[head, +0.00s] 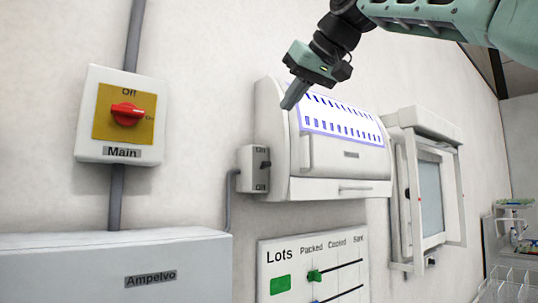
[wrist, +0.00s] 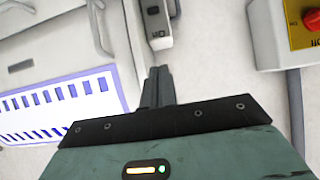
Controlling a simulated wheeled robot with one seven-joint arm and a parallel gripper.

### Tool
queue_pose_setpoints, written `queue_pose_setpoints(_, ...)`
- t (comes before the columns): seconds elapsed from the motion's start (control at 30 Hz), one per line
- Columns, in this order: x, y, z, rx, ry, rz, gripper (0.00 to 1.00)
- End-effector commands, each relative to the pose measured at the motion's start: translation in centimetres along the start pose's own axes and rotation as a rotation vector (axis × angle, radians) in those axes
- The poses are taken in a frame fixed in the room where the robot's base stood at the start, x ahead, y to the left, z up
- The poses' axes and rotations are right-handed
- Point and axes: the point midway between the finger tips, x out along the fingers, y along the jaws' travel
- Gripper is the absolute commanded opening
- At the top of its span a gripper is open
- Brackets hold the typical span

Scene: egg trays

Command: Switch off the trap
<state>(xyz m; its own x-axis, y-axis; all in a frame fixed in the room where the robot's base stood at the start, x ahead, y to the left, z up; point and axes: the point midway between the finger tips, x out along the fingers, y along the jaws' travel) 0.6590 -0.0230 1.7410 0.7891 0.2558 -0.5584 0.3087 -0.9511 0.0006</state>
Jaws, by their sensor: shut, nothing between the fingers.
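The trap (head: 345,160) is a white wall box with a blue-edged, slotted panel on its upper front; it also shows in the wrist view (wrist: 60,70). A small grey switch box (head: 250,172) with a dark lever (head: 265,164) is on the wall at its left. The label above the lever looks like On and the one below like Off; I cannot tell the lever's setting. The switch box shows at the top of the wrist view (wrist: 153,28). My gripper (head: 288,104) is shut and empty, in front of the trap's upper left, above the switch box, apart from the lever.
A Main switch (head: 88,115) with a red knob on a yellow plate is on the wall at left. Below are an Ampelvo box (head: 60,268) and a Lots board (head: 290,250) with sliders. A white-framed panel (head: 408,185) is right of the trap.

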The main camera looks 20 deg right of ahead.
Motion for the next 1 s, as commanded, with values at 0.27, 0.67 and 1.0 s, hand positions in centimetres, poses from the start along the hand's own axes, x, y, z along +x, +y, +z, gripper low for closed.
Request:
queue_pose_setpoints(0.27,0.3,0.0,0.0,0.001,-0.002,-0.001,0.00)
queue_pose_setpoints(0.67,6.7,0.0,0.0,0.002,-0.007,-0.002,0.00)
queue_pose_setpoints(1.0,10.6,0.0,2.2,0.000,-0.004,0.000,0.00)
